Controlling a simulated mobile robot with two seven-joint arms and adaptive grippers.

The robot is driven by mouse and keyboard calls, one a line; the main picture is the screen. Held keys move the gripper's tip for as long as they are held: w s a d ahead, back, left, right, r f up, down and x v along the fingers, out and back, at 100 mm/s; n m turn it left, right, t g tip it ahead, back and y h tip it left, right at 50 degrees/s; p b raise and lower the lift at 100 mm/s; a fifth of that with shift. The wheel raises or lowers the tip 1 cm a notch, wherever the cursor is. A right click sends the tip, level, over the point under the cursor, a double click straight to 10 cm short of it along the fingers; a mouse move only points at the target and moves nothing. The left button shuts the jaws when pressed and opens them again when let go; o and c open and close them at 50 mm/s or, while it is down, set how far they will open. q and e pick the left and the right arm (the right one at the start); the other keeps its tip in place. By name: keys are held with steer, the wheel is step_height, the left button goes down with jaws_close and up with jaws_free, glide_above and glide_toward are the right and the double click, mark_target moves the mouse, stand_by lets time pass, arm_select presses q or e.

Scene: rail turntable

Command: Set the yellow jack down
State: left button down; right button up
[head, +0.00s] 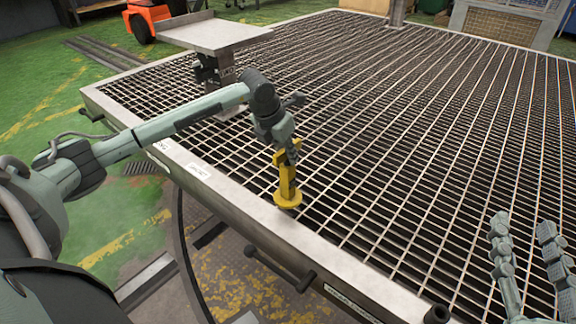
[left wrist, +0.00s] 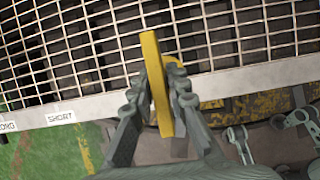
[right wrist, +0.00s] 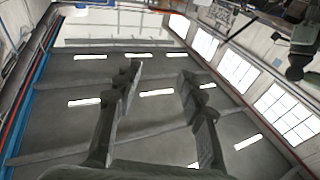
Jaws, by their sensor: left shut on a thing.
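The yellow jack (head: 287,188) is a flat bar with a round disc at its lower end, upright in the head view. My left gripper (head: 287,157) is shut on its upper part from above. In the left wrist view the jack (left wrist: 158,85) stands between the two fingers of the left gripper (left wrist: 160,82). Its disc appears over the inner edge of the grating's metal rim; I cannot tell whether it touches. My right gripper (head: 525,225) is open and empty at the lower right; in the right wrist view its fingers (right wrist: 158,78) point toward the ceiling.
A large metal grating (head: 400,130) fills the middle, with a pale frame (head: 250,222) labelled along the near side. A small plate on a post (head: 213,35) stands at the back left. An orange vehicle (head: 142,22) is behind it. Most of the grating is clear.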

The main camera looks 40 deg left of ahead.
mark_target(289, 165)
arm_select(q)
steer(key=shift+w+f, duration=0.1)
steer(key=shift+w, duration=0.3)
steer(key=shift+f, duration=0.25)
steer(key=shift+a+f, duration=0.1)
steer(key=shift+f, duration=1.7)
arm_select(e)
steer(key=shift+s+a+r+t+y, duration=0.2)
steer(key=shift+s+r+t, duration=0.1)
steer(key=shift+r, duration=0.4)
steer(key=shift+s+a+r+t+y, duration=0.2)
steer(key=shift+r+t, duration=0.1)
steer(key=shift+r, duration=0.35)
arm_select(q)
steer(key=shift+f+b, duration=0.1)
steer(key=shift+b, duration=0.25)
arm_select(e)
steer(key=shift+d+r, duration=0.1)
arm_select(q)
steer(key=c, duration=1.5)
jaws_free()
